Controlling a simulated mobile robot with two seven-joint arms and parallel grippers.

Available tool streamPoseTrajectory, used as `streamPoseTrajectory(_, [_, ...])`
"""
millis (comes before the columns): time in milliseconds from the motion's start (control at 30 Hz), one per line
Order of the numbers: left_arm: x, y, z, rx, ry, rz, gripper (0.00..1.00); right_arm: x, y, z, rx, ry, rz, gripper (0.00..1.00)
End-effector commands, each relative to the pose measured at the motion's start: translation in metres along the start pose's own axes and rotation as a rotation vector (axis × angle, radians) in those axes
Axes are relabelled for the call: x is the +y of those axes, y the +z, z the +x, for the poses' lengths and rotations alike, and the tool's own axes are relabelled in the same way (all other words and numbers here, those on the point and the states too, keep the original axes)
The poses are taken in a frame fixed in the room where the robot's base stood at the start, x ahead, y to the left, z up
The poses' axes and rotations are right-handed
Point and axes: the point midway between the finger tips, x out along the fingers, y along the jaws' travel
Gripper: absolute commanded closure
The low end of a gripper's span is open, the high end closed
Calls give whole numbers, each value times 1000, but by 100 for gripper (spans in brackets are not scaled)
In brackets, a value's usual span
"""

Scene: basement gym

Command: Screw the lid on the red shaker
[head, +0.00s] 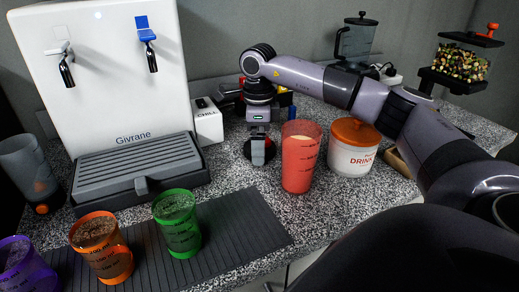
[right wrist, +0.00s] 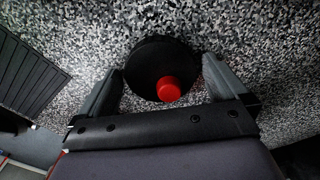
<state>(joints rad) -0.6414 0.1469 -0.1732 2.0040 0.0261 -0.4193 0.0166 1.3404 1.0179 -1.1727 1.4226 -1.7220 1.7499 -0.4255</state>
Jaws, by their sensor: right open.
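The red shaker (head: 298,166) stands upright and uncovered on the speckled counter, with something pale inside. A round black lid with a red cap (right wrist: 169,89) lies on the counter in the right wrist view. My right gripper (head: 258,158) points down just left of the red shaker and mostly hides the lid in the head view. In the right wrist view my right gripper (right wrist: 163,70) is open, with one finger on each side of the lid. I cannot tell whether the fingers touch it. My left gripper is not in view.
A white tub with an orange lid (head: 353,148) stands close right of the red shaker.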

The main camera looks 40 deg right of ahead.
Motion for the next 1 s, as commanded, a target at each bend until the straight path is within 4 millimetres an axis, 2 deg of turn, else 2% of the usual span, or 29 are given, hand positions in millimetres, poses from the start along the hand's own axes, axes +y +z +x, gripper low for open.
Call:
streamPoseTrajectory(200, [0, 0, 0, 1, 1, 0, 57, 0, 0, 0, 0, 0, 0, 0])
streamPoseTrajectory(333, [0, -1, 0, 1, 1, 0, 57, 0, 0, -1, 0, 0, 0, 42])
streamPoseTrajectory(367, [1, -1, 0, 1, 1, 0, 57, 0, 0, -1, 0, 0, 0, 48])
streamPoseTrajectory(767, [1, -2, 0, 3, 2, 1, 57, 0, 0, -6, -2, -1, 0, 48])
streamPoseTrajectory(867, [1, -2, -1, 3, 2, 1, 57, 0, 1, -15, -2, -1, 0, 48])
streamPoseTrajectory(1000, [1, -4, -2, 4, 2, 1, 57, 0, 1, -37, -5, -2, 0, 48])
